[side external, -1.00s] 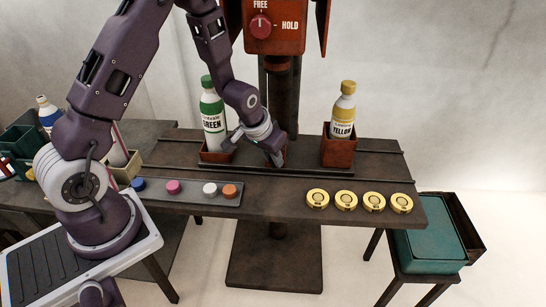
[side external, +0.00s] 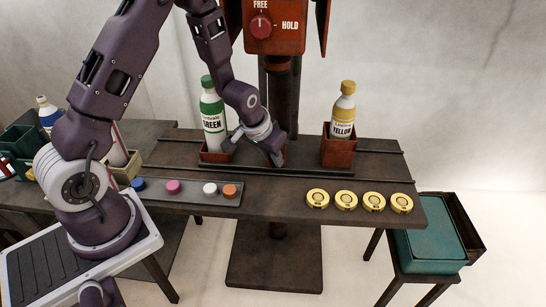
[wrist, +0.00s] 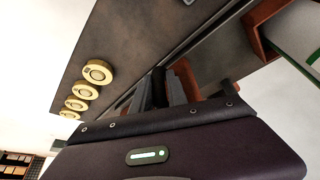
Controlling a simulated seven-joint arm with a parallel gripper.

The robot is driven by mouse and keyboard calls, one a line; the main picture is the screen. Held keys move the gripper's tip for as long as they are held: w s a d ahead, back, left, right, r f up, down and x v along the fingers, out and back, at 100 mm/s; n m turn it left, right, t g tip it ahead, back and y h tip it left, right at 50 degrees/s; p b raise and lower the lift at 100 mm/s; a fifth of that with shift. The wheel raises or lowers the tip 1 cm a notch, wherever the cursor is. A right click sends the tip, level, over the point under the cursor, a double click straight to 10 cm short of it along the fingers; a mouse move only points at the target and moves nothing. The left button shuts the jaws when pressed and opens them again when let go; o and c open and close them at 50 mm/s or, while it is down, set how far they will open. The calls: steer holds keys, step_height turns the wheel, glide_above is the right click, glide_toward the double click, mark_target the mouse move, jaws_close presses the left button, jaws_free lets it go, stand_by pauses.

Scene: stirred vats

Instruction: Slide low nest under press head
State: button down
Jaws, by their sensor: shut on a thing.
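My gripper (side external: 276,158) reaches down to the slotted bench in front of the press column, between the green and yellow bottles. The red press head (side external: 285,28), with a dial marked FREE and HOLD, is high above on the dark column. The dial's white mark points up toward FREE.
A green bottle (side external: 212,112) stands in a red nest to the left of my gripper. A yellow bottle (side external: 343,108) stands in a taller red nest (side external: 338,152) to the right. Several yellow discs (side external: 346,200) and a tray (side external: 192,198) of coloured caps lie along the front edge.

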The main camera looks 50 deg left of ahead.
steer(key=shift+s+d+f, duration=0.1)
steer(key=w+d, duration=1.2)
steer(key=shift+f, duration=0.1)
steer(key=shift+w+d, duration=0.4)
steer(key=shift+d, duration=0.05)
steer(key=shift+d, duration=0.15)
steer(key=c, duration=1.4)
jaws_free()
steer(key=shift+w, duration=0.15)
steer(key=shift+c, duration=0.2)
steer(key=shift+o, duration=0.4)
steer(key=v, duration=0.7)
steer(key=shift+r, duration=0.25)
